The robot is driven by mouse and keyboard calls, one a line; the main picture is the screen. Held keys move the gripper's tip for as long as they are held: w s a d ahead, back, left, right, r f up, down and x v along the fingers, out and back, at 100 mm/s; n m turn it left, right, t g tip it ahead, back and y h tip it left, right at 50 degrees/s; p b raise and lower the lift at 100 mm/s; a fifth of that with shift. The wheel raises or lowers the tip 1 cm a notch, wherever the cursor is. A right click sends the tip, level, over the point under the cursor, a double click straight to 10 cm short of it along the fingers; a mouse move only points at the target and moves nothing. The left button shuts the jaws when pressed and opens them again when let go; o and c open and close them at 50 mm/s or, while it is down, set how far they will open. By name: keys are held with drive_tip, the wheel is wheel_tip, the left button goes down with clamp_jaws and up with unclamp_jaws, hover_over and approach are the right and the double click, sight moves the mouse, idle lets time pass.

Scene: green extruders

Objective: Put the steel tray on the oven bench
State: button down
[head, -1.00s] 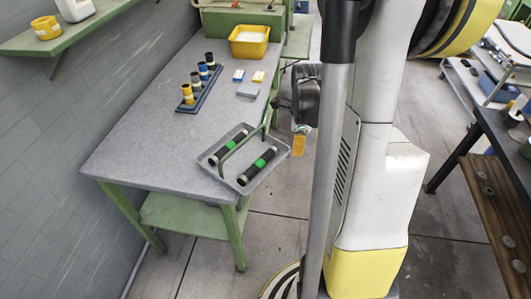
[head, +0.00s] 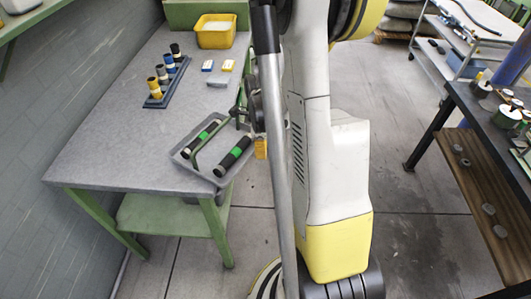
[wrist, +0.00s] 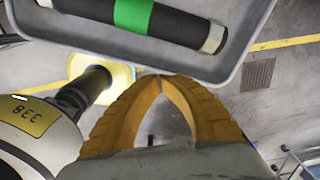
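The steel tray (head: 221,181) is a shallow grey tray with a thin bar handle. Two black rollers with green bands lie in it. It sits at the near right corner of the grey-topped table (head: 110,150), jutting past the edge. My gripper (head: 262,148), with orange fingers, is just right of the tray in the head view. In the wrist view the tray's rim (wrist: 190,75) runs along the top, and the fingertips (wrist: 158,76) meet beside it with nothing visible between them. Whether they touch the rim cannot be told. I cannot identify the oven bench.
A yellow bin (head: 216,37), a dark rack of small rollers (head: 166,82) and small boxes (head: 217,66) stand farther back on the table. A dark workbench (head: 490,115) stands at right. Grey floor lies open between it and my body.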

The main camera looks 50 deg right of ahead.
sight(207, 153)
drive_tip(key=w+a, duration=0.8)
drive_tip(key=w, duration=0.1)
drive_tip(key=w+a+b, duration=0.1)
drive_tip(key=w+a, duration=0.3)
drive_tip(key=shift+w, duration=0.4)
drive_tip(key=shift+d, duration=0.1)
